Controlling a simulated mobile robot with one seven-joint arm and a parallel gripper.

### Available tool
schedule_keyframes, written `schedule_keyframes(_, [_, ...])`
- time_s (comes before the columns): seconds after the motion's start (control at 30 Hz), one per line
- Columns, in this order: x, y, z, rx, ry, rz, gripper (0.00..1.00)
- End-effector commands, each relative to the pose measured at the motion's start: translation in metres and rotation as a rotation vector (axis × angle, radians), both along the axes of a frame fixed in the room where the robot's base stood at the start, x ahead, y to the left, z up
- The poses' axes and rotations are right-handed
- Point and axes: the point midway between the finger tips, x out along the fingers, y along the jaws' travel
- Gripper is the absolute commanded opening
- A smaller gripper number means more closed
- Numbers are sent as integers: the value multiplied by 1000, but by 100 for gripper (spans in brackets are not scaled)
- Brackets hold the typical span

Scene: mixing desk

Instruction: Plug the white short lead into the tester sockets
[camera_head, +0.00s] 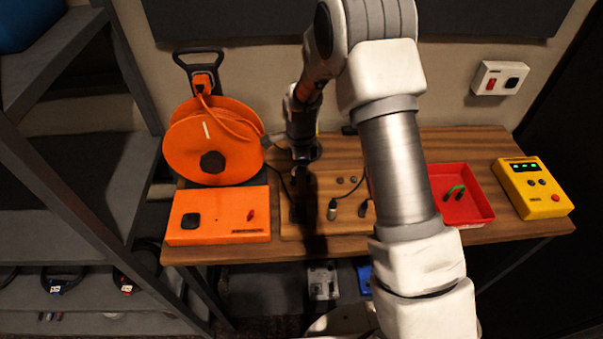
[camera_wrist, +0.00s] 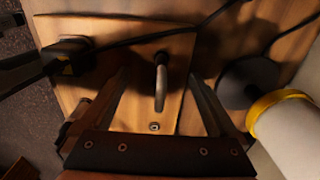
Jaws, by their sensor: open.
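My gripper (camera_wrist: 160,78) is open, with one finger on each side of the lead. I cannot tell whether either finger touches it. A small round metal fitting (camera_wrist: 155,127) sits in the board close to the lead. In the head view my gripper (camera_head: 303,172) is low over the board's left part, and the lead is hidden there. A yellow box (camera_head: 532,187) with green lights, possibly the tester, is at the right.
An orange box (camera_head: 219,215) and orange cable reel (camera_head: 212,140) are at the left. A black plug (camera_wrist: 68,55) with a cable is close left of my gripper in the wrist view.

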Motion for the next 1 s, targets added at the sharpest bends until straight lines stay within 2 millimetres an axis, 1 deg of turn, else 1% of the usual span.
schedule_keyframes(0.33, [0, 0, 0, 0, 0, 0, 95])
schedule_keyframes(0.37, [0, 0, 0, 0, 0, 0, 91])
schedule_keyframes(0.4, [0, 0, 0, 0, 0, 0, 84])
schedule_keyframes(0.57, [0, 0, 0, 0, 0, 0, 55])
schedule_keyframes(0.6, [0, 0, 0, 0, 0, 0, 48])
schedule_keyframes(0.67, [0, 0, 0, 0, 0, 0, 37])
schedule_keyframes(0.8, [0, 0, 0, 0, 0, 0, 12])
schedule_keyframes(0.87, [0, 0, 0, 0, 0, 0, 1])
schedule_keyframes(0.9, [0, 0, 0, 0, 0, 0, 0])
schedule_keyframes(1.0, [0, 0, 0, 0, 0, 0, 0])
